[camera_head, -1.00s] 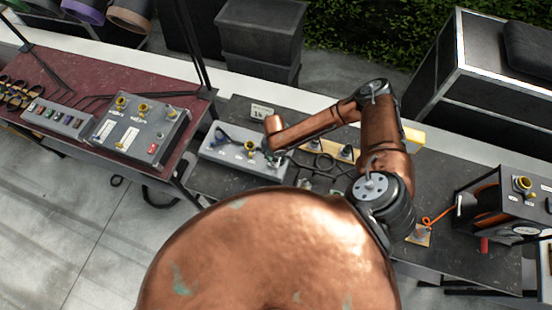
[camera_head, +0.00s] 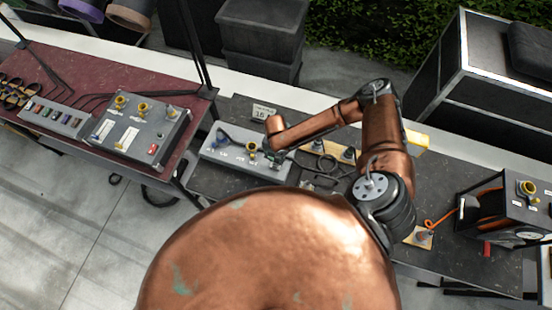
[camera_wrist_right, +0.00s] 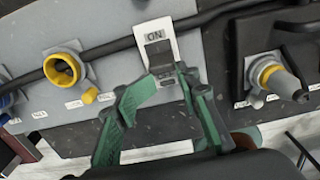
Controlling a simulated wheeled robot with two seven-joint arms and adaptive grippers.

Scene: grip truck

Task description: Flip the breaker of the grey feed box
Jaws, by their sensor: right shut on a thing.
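The grey feed box (camera_head: 222,155) lies on the dark table, with a blue connector at its left and a yellow socket (camera_head: 250,147) towards its right. In the right wrist view, its breaker (camera_wrist_right: 157,54) is a black toggle on a white plate, with "ON" readable above it. My right gripper (camera_wrist_right: 168,79) has green fingers shut on the lower part of the toggle, which they partly hide. In the head view, my right gripper (camera_head: 274,157) is small at the box's right end. My left gripper is not in view.
A larger grey panel (camera_head: 165,128) with a red switch stands on the red table at left. A black cable (camera_wrist_right: 110,48) runs behind the toggle. A dark unit with a plug (camera_wrist_right: 272,78) sits close right. An orange-cabled box (camera_head: 510,205) stands far right.

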